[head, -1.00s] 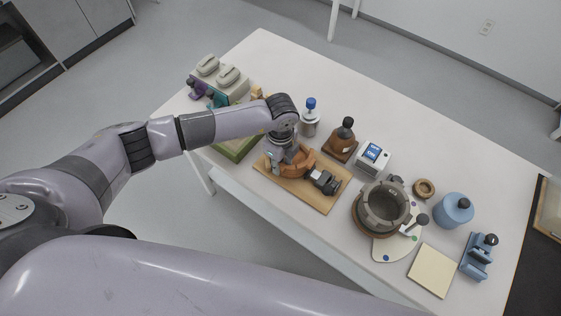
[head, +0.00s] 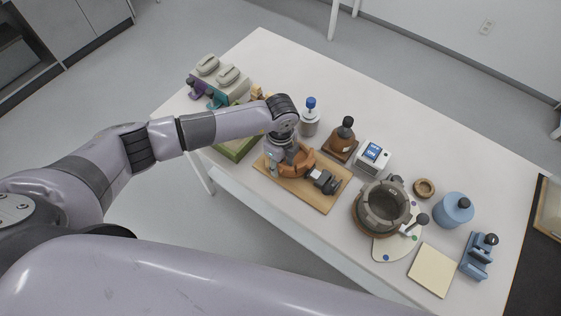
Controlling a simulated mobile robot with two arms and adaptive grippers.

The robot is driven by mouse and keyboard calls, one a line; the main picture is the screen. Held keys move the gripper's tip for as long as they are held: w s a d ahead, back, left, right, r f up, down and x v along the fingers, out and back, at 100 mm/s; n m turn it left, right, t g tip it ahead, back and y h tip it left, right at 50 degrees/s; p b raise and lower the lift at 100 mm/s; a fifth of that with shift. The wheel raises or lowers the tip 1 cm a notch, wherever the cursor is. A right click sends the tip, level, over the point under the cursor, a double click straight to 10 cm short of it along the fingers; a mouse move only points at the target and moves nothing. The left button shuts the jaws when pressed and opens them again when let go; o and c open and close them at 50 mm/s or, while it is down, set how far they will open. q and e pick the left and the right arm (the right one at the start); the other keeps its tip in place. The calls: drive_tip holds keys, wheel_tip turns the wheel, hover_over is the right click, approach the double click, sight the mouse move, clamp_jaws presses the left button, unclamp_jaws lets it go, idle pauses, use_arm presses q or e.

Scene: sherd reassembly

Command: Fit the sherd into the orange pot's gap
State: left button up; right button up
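The orange pot (head: 296,172) sits on a wooden board (head: 318,203) near the table's front edge, with a dark clamp-like device (head: 324,182) to its right. My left gripper (head: 284,160) points down over the left and back of the pot, at its rim. Its fingers are small and partly merge with the pot, so I cannot tell whether they are open, shut or hold the sherd. I cannot make out the sherd separately, and the pot's gap is not clear. My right gripper is out of view.
A blue-capped bottle (head: 309,122), a brown flask (head: 345,138) and a white device with a blue screen (head: 374,158) stand behind the board. A grey-brown ring-shaped vessel (head: 384,207) stands to the right. A green tray (head: 236,149) lies left.

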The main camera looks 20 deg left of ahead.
sight(281, 164)
use_arm(q)
drive_tip(key=shift+o, duration=0.8)
drive_tip(key=shift+r, duration=0.1)
wheel_tip(281, 164, up, 12)
idle(0.3)
